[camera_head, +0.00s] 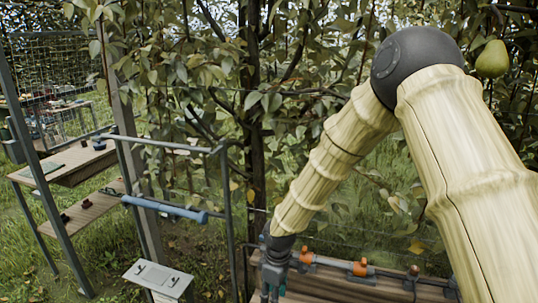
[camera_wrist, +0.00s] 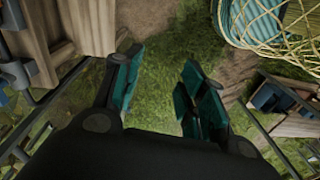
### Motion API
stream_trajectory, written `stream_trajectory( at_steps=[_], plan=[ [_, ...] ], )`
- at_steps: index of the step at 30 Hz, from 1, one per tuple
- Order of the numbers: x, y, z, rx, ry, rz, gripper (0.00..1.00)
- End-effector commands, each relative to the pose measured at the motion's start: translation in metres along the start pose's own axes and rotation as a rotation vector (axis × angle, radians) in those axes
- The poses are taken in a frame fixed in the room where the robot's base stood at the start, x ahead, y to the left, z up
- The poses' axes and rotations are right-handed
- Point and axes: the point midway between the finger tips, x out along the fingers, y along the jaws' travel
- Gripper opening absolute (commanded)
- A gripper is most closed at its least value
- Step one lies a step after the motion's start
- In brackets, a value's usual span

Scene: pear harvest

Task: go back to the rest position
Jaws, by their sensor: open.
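My gripper (camera_wrist: 161,66) is open in the wrist view. Its two teal fingers stand apart with only grass and bare soil visible between them, and nothing is held. In the camera_head view my gripper (camera_head: 272,293) is at the bottom edge, pointing down at the end of my pale, bamboo-like arm, and its fingertips are cut off by the frame. The arm rises to a dark round joint at the upper right and bends down to the left.
A green pear (camera_head: 492,58) hangs right of my arm's dark joint. A wooden bench (camera_head: 352,288) stands beside my gripper. A metal rail frame (camera_head: 228,215) and shelves (camera_head: 85,207) are at left. A teal container with yellow netting (camera_wrist: 270,28) shows at upper right.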

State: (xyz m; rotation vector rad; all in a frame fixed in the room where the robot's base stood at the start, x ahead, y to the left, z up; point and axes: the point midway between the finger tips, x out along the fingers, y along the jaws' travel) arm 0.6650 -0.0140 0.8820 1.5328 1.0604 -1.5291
Motion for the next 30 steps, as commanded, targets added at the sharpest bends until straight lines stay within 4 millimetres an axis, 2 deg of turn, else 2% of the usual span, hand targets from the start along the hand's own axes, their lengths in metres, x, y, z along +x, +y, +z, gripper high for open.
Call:
stream_trajectory(
  at_steps=[7,11,15,17,21,27,30],
  plan=[
    [0.059,-0.030,0.036,0.150,0.037,-0.058,0.41],
    [0.101,-0.056,0.070,0.290,0.060,-0.093,0.41],
    [0.151,-0.094,0.124,0.498,0.076,-0.118,0.41],
    [0.168,-0.111,0.149,0.589,0.076,-0.119,0.41],
    [0.200,-0.151,0.212,0.803,0.062,-0.096,0.41],
    [0.219,-0.199,0.297,1.054,0.026,-0.013,0.41],
    [0.220,-0.214,0.326,1.130,0.010,0.029,0.41]
  ],
)
